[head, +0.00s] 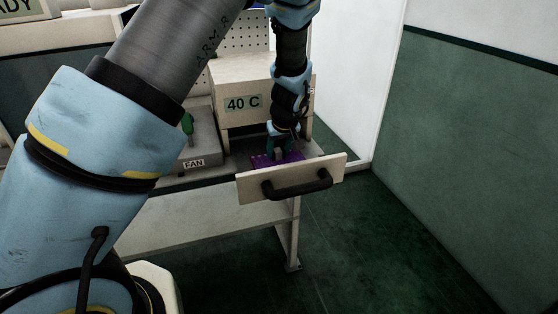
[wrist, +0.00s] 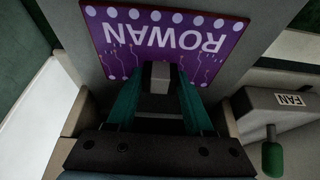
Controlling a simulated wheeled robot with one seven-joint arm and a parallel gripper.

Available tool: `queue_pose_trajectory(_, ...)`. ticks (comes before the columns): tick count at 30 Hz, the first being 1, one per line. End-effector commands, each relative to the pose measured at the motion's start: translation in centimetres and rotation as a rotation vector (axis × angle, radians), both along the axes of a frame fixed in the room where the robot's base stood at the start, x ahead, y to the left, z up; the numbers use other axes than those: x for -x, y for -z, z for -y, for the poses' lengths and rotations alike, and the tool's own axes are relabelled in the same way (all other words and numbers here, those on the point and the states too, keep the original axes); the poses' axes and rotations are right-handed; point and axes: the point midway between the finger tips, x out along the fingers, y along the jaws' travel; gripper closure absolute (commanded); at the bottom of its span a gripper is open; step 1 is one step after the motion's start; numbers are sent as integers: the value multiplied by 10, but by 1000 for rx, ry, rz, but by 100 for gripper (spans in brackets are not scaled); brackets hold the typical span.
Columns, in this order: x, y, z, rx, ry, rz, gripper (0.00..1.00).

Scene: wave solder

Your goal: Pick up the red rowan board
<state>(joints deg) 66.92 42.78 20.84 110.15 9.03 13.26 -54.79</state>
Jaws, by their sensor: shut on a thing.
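The board marked ROWAN (wrist: 165,38) looks purple, not red, with white dots along its edges; its lettering is upside down in the wrist view. It also shows in the head view (head: 263,160), lying in or just above a pulled-out drawer, partly hidden by my gripper. My gripper (wrist: 160,78) points down at the board, its teal fingers shut on a small grey block at the board's edge. In the head view my gripper (head: 281,151) is low behind the drawer front. Whether the board touches the drawer floor cannot be told.
The drawer front (head: 330,172) has a black handle (head: 297,184) and sticks out from the bench. A box marked 40 C (head: 244,84) stands behind. A grey FAN unit (head: 203,150) with a green lever (head: 187,123) is at left. Open floor lies to the right.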

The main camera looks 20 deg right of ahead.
Motion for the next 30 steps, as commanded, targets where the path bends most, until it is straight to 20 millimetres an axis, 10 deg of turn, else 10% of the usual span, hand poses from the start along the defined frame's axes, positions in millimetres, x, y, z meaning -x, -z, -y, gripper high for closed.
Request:
queue_pose_trajectory(20, 0, -4, 1, 2, 0, 2, 100)
queue_pose_trajectory(30, -1, -60, 1, 6, 1, 3, 100)
